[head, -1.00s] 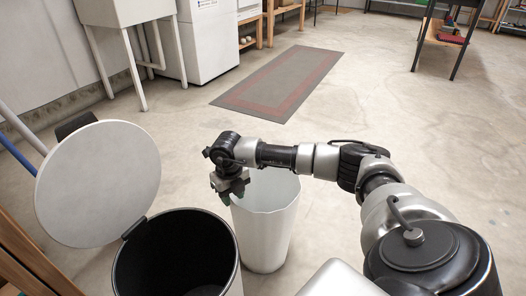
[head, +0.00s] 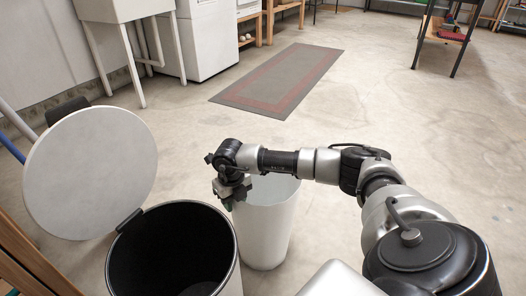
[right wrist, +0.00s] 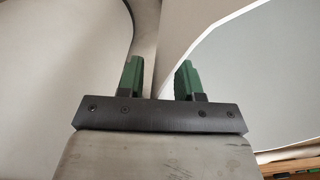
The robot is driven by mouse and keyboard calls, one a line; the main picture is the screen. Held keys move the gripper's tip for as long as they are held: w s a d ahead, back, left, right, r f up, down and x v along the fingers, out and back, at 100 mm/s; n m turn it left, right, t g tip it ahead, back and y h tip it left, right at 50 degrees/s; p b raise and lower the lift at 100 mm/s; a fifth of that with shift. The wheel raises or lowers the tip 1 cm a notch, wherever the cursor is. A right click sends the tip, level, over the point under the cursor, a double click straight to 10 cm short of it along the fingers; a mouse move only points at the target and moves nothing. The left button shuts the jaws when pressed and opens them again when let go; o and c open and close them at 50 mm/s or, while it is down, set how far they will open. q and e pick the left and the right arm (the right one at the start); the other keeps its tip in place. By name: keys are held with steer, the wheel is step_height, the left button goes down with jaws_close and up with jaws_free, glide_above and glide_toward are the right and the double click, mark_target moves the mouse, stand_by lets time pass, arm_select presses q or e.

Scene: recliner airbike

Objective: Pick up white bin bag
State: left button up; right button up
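The white bin bag (head: 265,235) looks like a tall, open-topped white tapered container, upright on the floor just right of a round bin. My right gripper (head: 231,197) is at its left rim, fingers pointing down. In the right wrist view, the bag's thin white edge (right wrist: 208,42) runs down between the two green fingertips of my right gripper (right wrist: 160,78). The fingers are apart, with a visible gap around the edge. The lower part of the right finger's contact is hard to see. My left gripper is not in view.
The round bin (head: 232,283) with a dark inside stands close at left, its round lid (head: 90,172) tilted up. A grey mat with a red border (head: 245,98), a sink (head: 120,8) and a white appliance (head: 205,45) are farther back. The floor at centre right is clear.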

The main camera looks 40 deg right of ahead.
steer(key=shift+f, duration=0.1)
stand_by(0.3)
jaws_close()
